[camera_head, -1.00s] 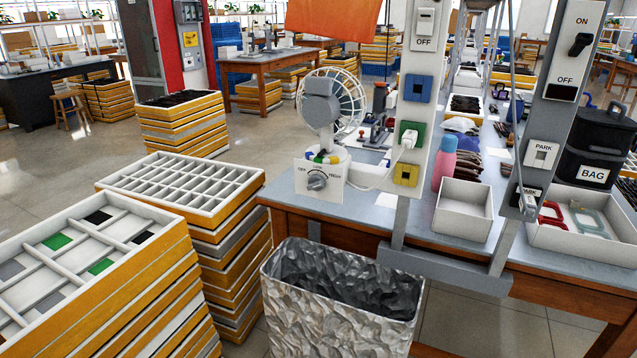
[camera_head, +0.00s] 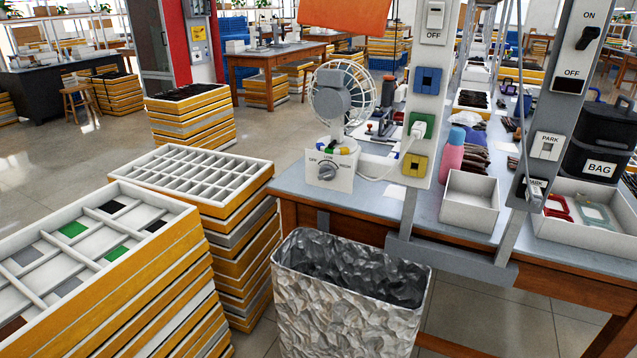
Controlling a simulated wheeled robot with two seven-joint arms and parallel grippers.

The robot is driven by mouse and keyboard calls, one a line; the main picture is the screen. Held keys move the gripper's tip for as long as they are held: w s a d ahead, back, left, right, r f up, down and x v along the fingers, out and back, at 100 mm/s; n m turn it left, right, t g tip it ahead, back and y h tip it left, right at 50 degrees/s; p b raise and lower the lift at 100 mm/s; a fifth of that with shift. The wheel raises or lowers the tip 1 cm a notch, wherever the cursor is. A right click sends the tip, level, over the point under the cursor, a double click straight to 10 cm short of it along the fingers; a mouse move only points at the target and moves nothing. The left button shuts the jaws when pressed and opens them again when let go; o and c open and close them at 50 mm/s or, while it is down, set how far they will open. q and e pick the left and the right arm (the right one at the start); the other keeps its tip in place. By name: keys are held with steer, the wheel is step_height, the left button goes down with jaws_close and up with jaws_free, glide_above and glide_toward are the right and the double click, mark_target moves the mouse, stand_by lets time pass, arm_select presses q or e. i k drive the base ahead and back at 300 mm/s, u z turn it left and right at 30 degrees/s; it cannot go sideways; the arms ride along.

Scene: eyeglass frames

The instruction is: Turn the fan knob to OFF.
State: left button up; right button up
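The white desk fan (camera_head: 342,100) stands at the left end of the grey-topped table. Its box-shaped base (camera_head: 331,166) faces me. The grey round fan knob (camera_head: 327,171) is on the front of the base, with printed labels around it: one at its left, LOW above, and one at its right. The knob's exact setting is too small to tell. A white cord runs from the base to a plug (camera_head: 418,131) in the green socket on the post. Neither of my grippers is in view.
A silver crumpled-texture bin (camera_head: 345,310) stands in front of the table. Stacked trays (camera_head: 190,178) are at the left. Switch posts (camera_head: 424,90) rise at the table's front edge, with a white open box (camera_head: 470,202) and a black bag (camera_head: 603,140) to the right.

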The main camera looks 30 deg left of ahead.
mark_target(326, 173)
steer(key=k, duration=1.15)
steer(key=u, duration=1.1)
steer(key=i, duration=2)
steer(key=z, duration=0.55)
